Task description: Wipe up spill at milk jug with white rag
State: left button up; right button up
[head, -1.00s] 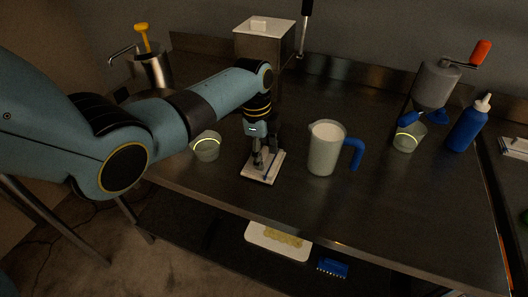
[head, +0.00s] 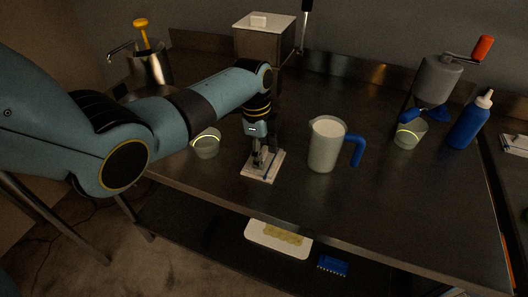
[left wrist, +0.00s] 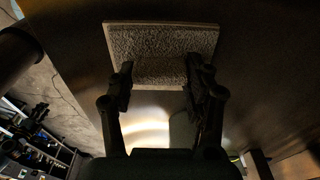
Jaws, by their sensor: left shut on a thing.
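The white rag (head: 273,168) lies flat on the metal table, left of the milk jug (head: 324,150). It has a dark stripe, and its rough, pale cloth (left wrist: 160,42) fills the upper middle of the left wrist view. My left gripper (head: 260,165) points down and is shut on the rag; in the left wrist view its fingers (left wrist: 160,75) pinch a fold of it. The jug stands upright with a blue handle and white contents, apart from the rag. I cannot make out a spill beside it. My right gripper is not in view.
A glass (head: 206,144) stands close left of the rag. Another glass (head: 408,135), a blue bottle (head: 468,122) and a grey cranked grinder (head: 436,82) stand at right. A metal box (head: 264,42) is behind. The table front is clear.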

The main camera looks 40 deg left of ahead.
aim_at(252, 153)
pick_arm(q)
jog(key=shift+w+a+f+b, duration=0.15)
jog(key=shift+a+b, duration=0.35)
jog(key=shift+a, duration=1.7)
jog(key=o, duration=0.9)
jog(key=c, duration=1.2)
grip_shut()
notch_tip(252, 153, up, 5)
jog(key=p, duration=0.5)
